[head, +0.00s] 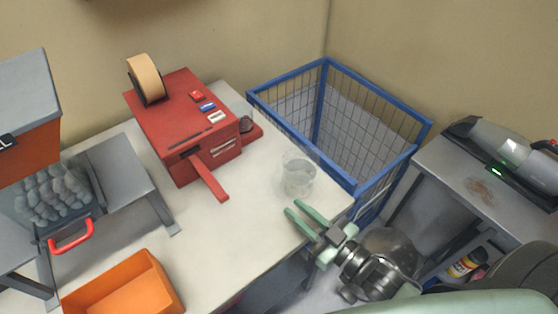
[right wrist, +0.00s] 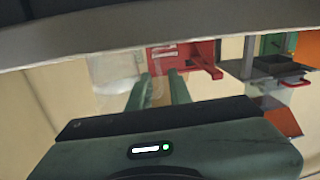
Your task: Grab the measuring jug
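The measuring jug (head: 299,175) is a clear, see-through vessel standing on the white table near its right edge. In the right wrist view, a faint clear shape that looks like the jug (right wrist: 115,66) shows beyond the fingers, toward the left. My right gripper (head: 291,207) has green fingers spread apart with nothing between them. Its tips are just in front of the jug in the head view and appear apart from it. My left gripper is in neither view.
A red machine with a tape roll (head: 180,125) stands left of the jug. A blue wire basket (head: 358,188) is behind and right of it. An orange bin (head: 165,286) sits at the front left. A grey side table (head: 440,170) holds a handheld vacuum (head: 505,150).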

